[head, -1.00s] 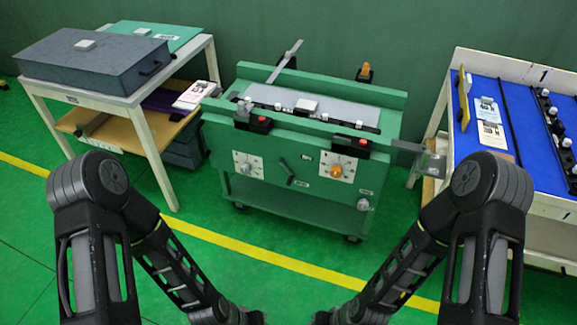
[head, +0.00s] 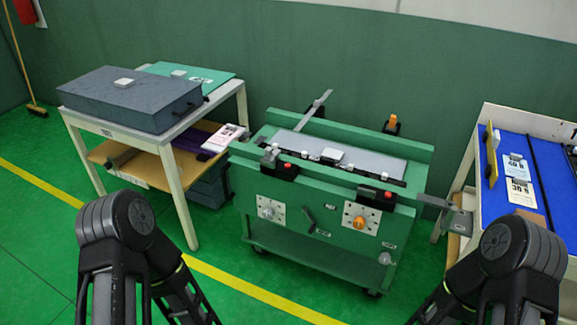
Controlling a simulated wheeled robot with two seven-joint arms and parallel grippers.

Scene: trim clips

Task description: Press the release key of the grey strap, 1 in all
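A green wheeled fixture (head: 318,203) stands ahead in the head view, with a pale grey panel (head: 375,167) across its top. One grey strap-like bar (head: 313,110) sticks up at its back edge, and another grey bar (head: 437,202) reaches out from its right side. Two black blocks on the front edge carry red buttons, one at the left (head: 289,167) and one at the right (head: 388,195). I cannot tell which part is the release key of the grey strap. Both my arms are bent at the lower corners, and both grippers are out of view.
A white table (head: 182,180) with a dark grey case (head: 130,97) stands left of the fixture. A blue-topped bench (head: 549,182) with cards stands at the right. Green floor with a yellow line (head: 245,288) is clear in front. A broom (head: 17,55) leans far left.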

